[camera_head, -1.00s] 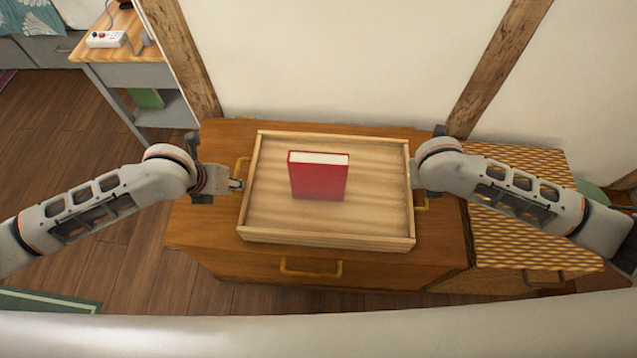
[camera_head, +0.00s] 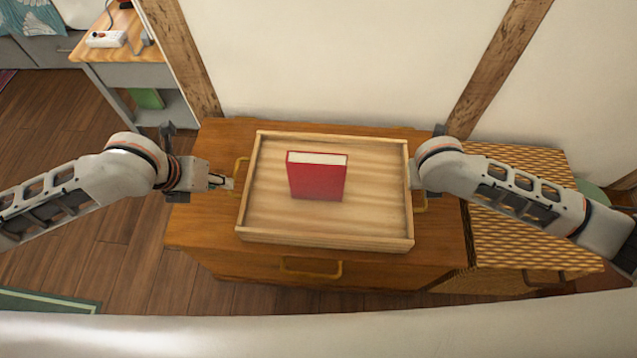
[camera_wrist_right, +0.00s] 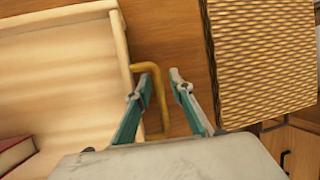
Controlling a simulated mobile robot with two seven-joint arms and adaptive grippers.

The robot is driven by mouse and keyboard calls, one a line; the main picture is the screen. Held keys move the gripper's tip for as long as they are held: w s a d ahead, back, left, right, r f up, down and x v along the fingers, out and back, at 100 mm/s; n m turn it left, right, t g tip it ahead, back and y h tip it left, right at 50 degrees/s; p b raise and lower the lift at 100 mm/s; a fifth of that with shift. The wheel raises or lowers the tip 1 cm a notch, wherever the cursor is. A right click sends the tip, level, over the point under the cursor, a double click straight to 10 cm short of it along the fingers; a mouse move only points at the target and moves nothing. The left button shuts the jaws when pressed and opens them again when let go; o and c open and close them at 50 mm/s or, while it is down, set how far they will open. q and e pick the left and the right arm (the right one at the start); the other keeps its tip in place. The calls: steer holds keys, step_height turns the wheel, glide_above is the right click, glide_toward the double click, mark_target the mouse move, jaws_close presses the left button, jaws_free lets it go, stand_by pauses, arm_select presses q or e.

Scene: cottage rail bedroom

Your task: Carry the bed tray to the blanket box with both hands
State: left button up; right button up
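The bed tray (camera_head: 325,241) is a light wooden tray with low walls, resting on a brown wooden chest (camera_head: 205,235). A red book (camera_head: 317,179) stands in it. A brass handle (camera_head: 239,172) is on its left side and another (camera_wrist_right: 153,67) on its right. My left gripper (camera_head: 229,183) is just left of the left handle, apparently clear of it; its finger opening is too small to judge. My right gripper (camera_wrist_right: 161,78) is open, with the right handle between its fingers. In the head view my right wrist hides most of that handle. I cannot tell which furniture is the blanket box.
A woven-patterned cabinet (camera_head: 510,225) stands against the chest's right side. A side table (camera_head: 115,55) with a white power strip (camera_head: 106,39) is at back left. The wall (camera_head: 350,60) with wooden beams is behind. Open floor (camera_head: 80,215) lies left of the chest.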

steer(key=v, duration=1.1)
steer(key=shift+r, duration=0.2)
steer(key=shift+f, duration=0.1)
